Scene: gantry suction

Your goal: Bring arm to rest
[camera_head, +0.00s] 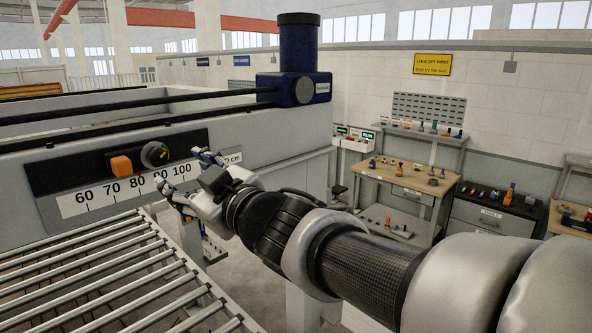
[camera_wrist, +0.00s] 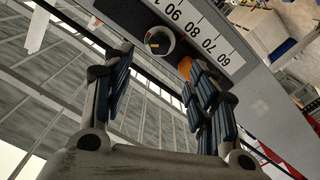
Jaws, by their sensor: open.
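My gripper (camera_head: 190,185) is at the end of my arm, which reaches in from the right in the head view. Beyond the fingertips in that view are the round knob (camera_wrist: 160,40) and part of an orange block (camera_wrist: 185,67). The fingers look apart from the knob, though the exact gap is hard to tell.
The scale (camera_head: 130,190) runs along the gantry side, with the orange block (camera_head: 121,165) above it. A roller conveyor (camera_head: 110,275) lies below left. A dark blue motor housing (camera_head: 298,60) stands on the gantry. Workbenches (camera_head: 410,178) with small parts stand at the back right.

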